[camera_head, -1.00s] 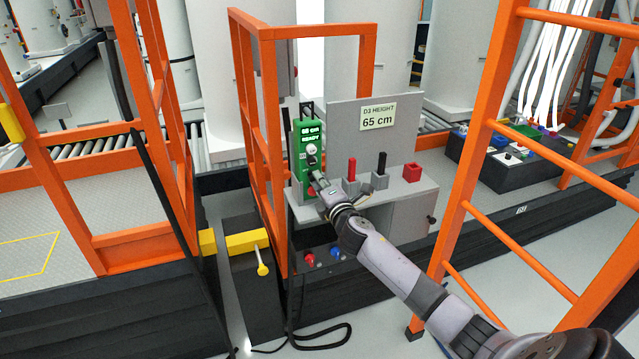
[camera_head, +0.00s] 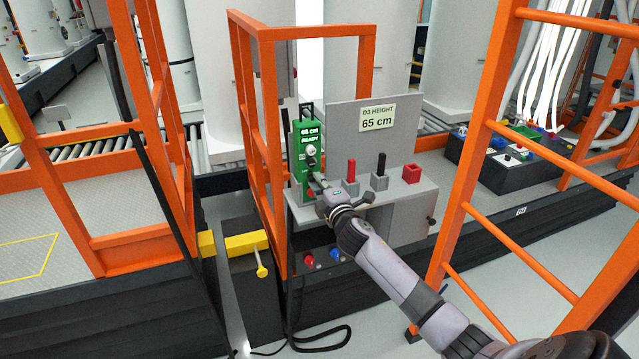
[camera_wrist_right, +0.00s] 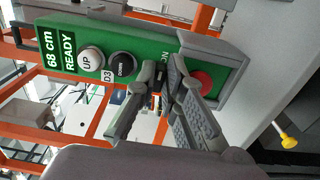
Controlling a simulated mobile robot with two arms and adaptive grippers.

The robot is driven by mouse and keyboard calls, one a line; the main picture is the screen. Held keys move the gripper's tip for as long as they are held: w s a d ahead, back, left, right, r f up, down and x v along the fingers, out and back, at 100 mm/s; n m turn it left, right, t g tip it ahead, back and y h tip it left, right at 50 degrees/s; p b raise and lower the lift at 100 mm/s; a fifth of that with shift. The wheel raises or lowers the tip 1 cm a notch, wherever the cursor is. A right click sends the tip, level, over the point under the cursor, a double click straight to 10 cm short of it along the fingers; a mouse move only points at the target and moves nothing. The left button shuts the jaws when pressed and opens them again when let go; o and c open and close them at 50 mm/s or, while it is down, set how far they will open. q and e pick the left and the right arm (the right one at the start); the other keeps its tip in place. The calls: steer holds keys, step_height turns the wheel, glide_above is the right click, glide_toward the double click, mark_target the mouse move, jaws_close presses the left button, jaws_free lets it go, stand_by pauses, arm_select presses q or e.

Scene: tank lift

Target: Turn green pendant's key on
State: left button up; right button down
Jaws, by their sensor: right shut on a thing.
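The green pendant (camera_head: 305,138) hangs upright at the left edge of the grey console, its screen reading 68 cm READY. In the right wrist view the pendant (camera_wrist_right: 140,35) lies sideways, with a white UP button (camera_wrist_right: 90,59), a black button (camera_wrist_right: 122,64) and a red button (camera_wrist_right: 203,83). My right gripper (camera_head: 317,182) is at the pendant's lower face. In the wrist view its fingertips (camera_wrist_right: 168,75) are shut on the key between the black and red buttons. The fingers hide most of the key, and an ON marking shows beside them. My left gripper is not in view.
The console (camera_head: 405,195) carries a red lever (camera_head: 351,170), a black lever (camera_head: 381,164) and a red block (camera_head: 412,173). A sign (camera_head: 378,117) reads D3 HEIGHT 65 cm. Orange railings (camera_head: 262,150) stand close left of the pendant, and an orange ladder frame (camera_head: 470,170) stands right.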

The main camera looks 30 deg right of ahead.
steer(key=c, duration=1.7)
jaws_free()
